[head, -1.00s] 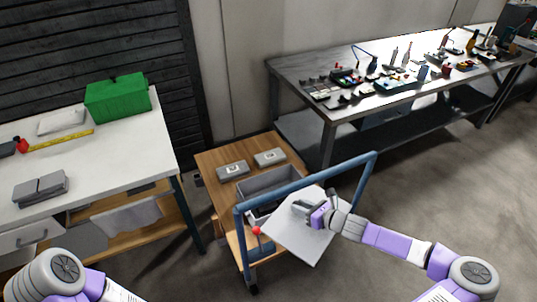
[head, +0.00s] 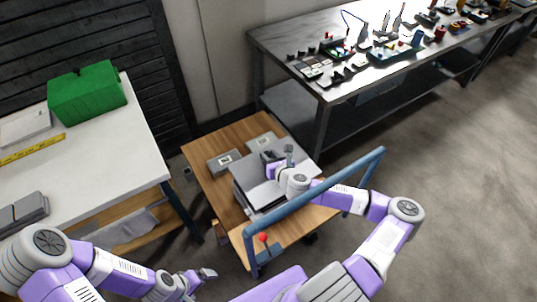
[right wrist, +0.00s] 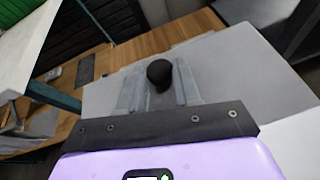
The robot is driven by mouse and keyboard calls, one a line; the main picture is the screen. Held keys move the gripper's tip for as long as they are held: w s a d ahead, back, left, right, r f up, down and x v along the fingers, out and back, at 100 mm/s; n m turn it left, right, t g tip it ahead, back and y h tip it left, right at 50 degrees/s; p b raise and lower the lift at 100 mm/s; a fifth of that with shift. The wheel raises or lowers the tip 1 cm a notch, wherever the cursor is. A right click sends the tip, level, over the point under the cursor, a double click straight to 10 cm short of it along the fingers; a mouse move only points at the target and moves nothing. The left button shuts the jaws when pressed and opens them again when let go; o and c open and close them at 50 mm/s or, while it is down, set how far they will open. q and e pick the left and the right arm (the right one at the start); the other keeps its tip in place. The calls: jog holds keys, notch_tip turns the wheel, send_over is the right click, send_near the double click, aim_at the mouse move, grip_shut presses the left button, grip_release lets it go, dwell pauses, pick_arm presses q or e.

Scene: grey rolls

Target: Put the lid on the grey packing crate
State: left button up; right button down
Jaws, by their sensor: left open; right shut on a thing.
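The flat grey lid (head: 262,194) is over the grey packing crate (head: 237,193) on the wooden cart, hiding most of the crate and its inside. I cannot tell whether the lid rests on the rim or hovers just above it. My right gripper (head: 275,163) is shut on the lid's black knob; in the right wrist view the knob (right wrist: 160,74) sits between the fingers, with the lid's pale surface (right wrist: 235,75) around it. My left gripper (head: 204,275) is open and empty, low in the head view, apart from the cart.
The wooden cart (head: 210,143) has a blue handle rail (head: 325,190) in front, under my right forearm. Two grey boxes (head: 224,162) lie behind the crate. A white bench (head: 120,150) with a green box (head: 88,92) stands left; a cluttered metal table (head: 290,45) stands behind.

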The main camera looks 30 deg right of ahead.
jog(key=shift+s+p, duration=0.1)
jog(key=shift+p, duration=0.25)
notch_tip(320, 180, down, 9)
jog(key=b, duration=0.5)
jog(key=shift+r+b, duration=0.2)
jog(key=shift+b, duration=0.1)
jog(key=c, duration=0.7)
grip_release()
